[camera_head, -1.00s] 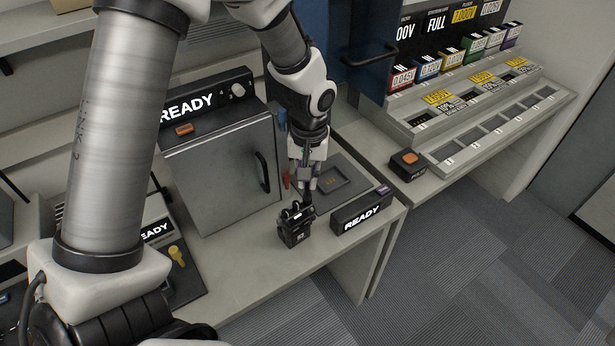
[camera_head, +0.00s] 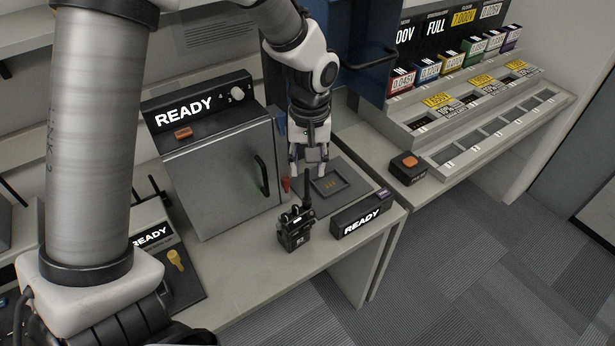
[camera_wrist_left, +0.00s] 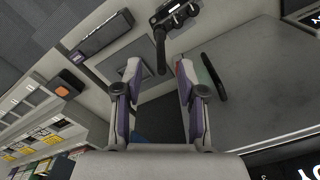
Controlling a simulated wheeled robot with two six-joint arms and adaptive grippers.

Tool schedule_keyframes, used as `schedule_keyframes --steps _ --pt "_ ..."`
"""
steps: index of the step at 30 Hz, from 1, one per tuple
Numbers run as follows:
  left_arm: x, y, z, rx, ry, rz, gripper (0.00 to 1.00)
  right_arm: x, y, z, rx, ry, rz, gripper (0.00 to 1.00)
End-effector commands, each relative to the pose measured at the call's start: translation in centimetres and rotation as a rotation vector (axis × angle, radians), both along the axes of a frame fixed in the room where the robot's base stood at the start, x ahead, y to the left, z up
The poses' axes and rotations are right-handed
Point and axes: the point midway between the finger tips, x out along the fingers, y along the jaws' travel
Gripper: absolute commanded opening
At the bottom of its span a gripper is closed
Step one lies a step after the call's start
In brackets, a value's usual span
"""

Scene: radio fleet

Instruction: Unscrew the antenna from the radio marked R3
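A black handheld radio (camera_head: 293,232) stands upright on the grey bench. Its small white label looks like R3 but is hard to read. A black antenna (camera_head: 307,190) rises from its top and is attached. My left gripper (camera_head: 308,170) is open and empty, just behind and above the antenna tip. In the left wrist view, the radio (camera_wrist_left: 178,14) is at the top edge, and its antenna (camera_wrist_left: 160,52) points toward the gap between the open fingers (camera_wrist_left: 158,68), touching neither finger. My right gripper is not in view.
A grey cabinet marked READY (camera_head: 222,175) stands left of the gripper. A black READY block (camera_head: 361,213) is close right of the radio, with a shallow tray (camera_head: 346,184) behind. An orange-button box (camera_head: 407,166) is further right. The bench front is clear.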

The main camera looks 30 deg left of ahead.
Motion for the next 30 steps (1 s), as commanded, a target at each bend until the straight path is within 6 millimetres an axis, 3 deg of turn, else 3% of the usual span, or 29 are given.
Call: schedule_keyframes --steps 1,6,11,14,19,24,27,30 --pt "0.1 0.0 1.5 0.0 -0.007 0.001 0.4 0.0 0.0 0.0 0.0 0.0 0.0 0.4" --pt "0.2 -0.1 5.3 0.0 -0.004 0.001 0.4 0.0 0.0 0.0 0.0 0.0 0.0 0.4" --pt "0.1 -0.1 6.8 0.0 0.001 0.019 0.42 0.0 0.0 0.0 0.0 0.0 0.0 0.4" --pt "0.2 -0.1 7.0 0.0 -0.007 0.148 0.42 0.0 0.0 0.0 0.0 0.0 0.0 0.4" --pt "0.6 -0.1 6.5 -0.002 -0.044 0.689 0.42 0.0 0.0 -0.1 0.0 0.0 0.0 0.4" --pt "0.5 0.0 4.1 -0.016 -0.065 1.306 0.42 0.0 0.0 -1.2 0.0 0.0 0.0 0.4" --pt "0.3 0.0 2.3 -0.021 -0.063 1.544 0.42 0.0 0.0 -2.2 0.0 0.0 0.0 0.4" --pt "-0.4 0.0 -0.3 -0.006 -0.04 1.575 0.42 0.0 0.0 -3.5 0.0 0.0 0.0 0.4"
